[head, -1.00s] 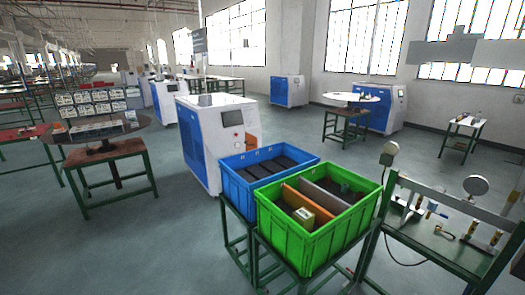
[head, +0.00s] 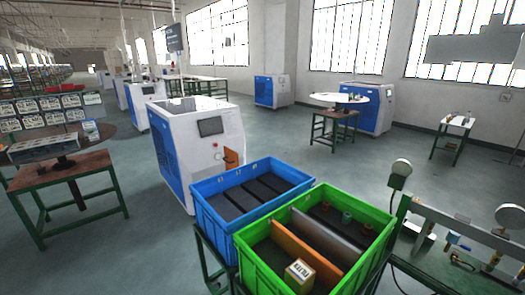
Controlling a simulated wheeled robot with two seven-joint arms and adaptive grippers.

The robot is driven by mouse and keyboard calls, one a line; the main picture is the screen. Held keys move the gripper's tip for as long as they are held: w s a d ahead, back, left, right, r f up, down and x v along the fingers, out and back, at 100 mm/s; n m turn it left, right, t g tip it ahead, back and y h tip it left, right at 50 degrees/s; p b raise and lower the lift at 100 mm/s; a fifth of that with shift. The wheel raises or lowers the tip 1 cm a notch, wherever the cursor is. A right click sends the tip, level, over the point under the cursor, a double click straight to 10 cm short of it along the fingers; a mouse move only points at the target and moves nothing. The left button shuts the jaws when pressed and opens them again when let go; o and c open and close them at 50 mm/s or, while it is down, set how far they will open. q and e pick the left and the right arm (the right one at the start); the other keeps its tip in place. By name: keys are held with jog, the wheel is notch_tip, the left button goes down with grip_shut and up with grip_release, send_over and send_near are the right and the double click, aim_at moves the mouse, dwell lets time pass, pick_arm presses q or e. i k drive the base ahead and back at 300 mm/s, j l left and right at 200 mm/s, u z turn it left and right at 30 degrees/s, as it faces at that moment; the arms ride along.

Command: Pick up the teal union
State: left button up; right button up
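A green crate (head: 341,264) stands at the lower right with orange and grey dividers inside. In its right compartment are small fittings: one reddish piece (head: 347,217) and another small piece (head: 325,207) to its left. They are too small to tell whether either is the teal union, and I cannot make out a clearly teal piece elsewhere. Neither of my grippers is in view.
A small labelled box (head: 299,275) sits in the green crate's left compartment. A blue crate (head: 213,212) with dark dividers stands behind it. A green bench with a gauge (head: 510,217) is at right. A white-and-blue machine (head: 190,150) stands behind the crates.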

aim_at(347, 218)
jog(key=i, duration=0.35)
jog(key=u, duration=0.4)
jog(key=z, duration=1.2)
jog(key=k+l, duration=0.45)
jog(key=k, duration=0.15)
